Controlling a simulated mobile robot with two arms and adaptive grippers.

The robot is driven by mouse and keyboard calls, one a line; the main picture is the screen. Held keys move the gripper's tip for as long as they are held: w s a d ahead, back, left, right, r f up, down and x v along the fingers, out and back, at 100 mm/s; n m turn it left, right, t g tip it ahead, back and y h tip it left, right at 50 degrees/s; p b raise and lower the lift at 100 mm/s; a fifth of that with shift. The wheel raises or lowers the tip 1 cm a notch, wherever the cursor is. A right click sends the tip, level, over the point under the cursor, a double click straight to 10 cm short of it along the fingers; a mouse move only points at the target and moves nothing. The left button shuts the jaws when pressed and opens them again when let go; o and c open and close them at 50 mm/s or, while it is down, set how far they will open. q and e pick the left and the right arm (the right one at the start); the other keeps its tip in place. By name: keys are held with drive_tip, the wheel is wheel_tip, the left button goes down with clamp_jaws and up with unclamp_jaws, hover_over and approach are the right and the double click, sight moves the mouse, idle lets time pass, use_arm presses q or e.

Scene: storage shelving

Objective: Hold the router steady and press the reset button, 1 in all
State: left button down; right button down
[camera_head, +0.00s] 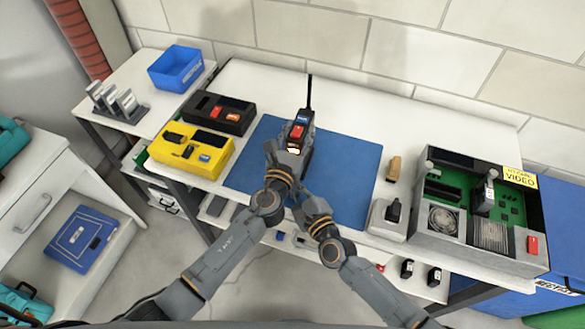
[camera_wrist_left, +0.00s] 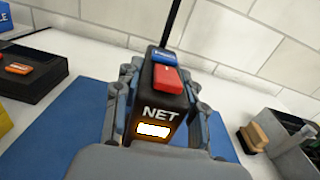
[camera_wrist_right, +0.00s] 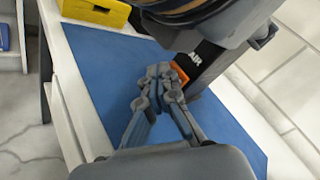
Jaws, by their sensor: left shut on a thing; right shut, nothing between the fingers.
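The router (camera_head: 300,130) is a dark upright box with a black antenna, above the blue mat (camera_head: 345,180). In the left wrist view the router (camera_wrist_left: 158,115) shows a blue button (camera_wrist_left: 165,57), a red button (camera_wrist_left: 169,79), the word NET and a lit white panel. My left gripper (camera_head: 292,147) is shut on the router, a finger on each side. My right gripper (camera_wrist_right: 163,75) is shut and empty, low beside the router; in the head view it is partly hidden by my left wrist. The right wrist view shows a black part lettered AIR with an orange piece (camera_wrist_right: 180,69) beyond the fingertips.
A yellow box (camera_head: 190,149), a black box (camera_head: 218,113) and a blue bin (camera_head: 176,68) stand to the left. A grey case with a green board (camera_head: 480,245) and a small grey box (camera_head: 388,221) stand to the right. The mat's right part is clear.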

drive_tip(key=shift+s+a, duration=0.1)
drive_tip(key=shift+s, duration=0.1)
drive_tip(key=shift+s+a, duration=0.2)
drive_tip(key=shift+s, duration=0.6)
drive_tip(key=shift+s+a, duration=0.25)
drive_tip(key=shift+s, duration=0.55)
drive_tip(key=shift+s+a, duration=0.2)
drive_tip(key=shift+s, duration=0.6)
use_arm(q)
drive_tip(key=c, duration=0.7)
unclamp_jaws()
